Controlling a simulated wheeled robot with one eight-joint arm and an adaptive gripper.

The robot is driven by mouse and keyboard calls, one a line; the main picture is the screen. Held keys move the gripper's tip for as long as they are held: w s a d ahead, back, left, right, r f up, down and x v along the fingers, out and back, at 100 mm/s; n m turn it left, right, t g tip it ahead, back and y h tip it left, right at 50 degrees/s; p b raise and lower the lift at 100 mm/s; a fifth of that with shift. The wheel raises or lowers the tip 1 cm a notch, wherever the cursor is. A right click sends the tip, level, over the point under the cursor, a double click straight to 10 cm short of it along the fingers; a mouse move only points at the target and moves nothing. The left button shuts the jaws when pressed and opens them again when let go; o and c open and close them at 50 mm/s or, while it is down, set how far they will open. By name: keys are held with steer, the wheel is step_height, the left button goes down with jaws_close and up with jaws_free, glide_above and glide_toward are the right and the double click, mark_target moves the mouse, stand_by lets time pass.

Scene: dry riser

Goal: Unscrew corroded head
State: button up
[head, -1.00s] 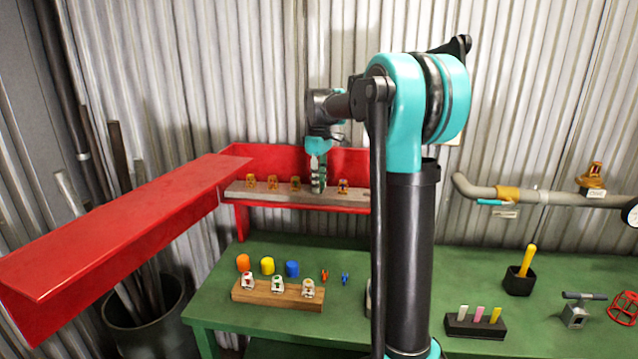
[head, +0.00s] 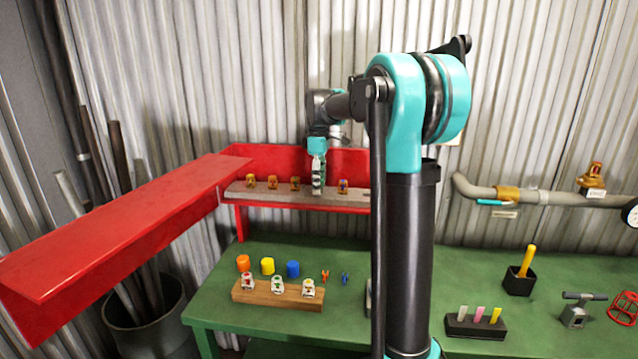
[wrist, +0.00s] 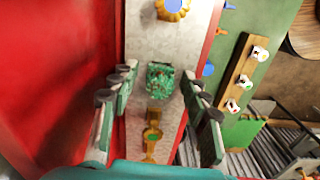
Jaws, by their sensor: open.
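My gripper (head: 318,188) is over the grey ledge of the red shelf at the back wall. In the wrist view its open fingers (wrist: 160,98) stand on either side of a green, mottled, corroded-looking head (wrist: 164,76), with a gap visible on both sides. Gold heads stand on the ledge beyond it (wrist: 172,8) and nearer (wrist: 152,142). In the head view several brassy heads (head: 272,183) line the ledge, one (head: 343,186) right of the gripper. The green head is hidden there by the fingers. A brass head (head: 594,176) stands on the wall pipe (head: 560,199).
A long red shelf arm (head: 120,220) juts forward on the left. The green bench (head: 225,315) bears a wooden block (head: 262,294) with white-based heads, coloured caps (head: 267,265), a black cup (head: 518,282) and a red cage (head: 624,309). My arm hides part of the bench.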

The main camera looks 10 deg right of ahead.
steer(key=m, duration=1.2)
steer(key=shift+m, duration=0.4)
steer(key=m, duration=0.4)
jaws_close()
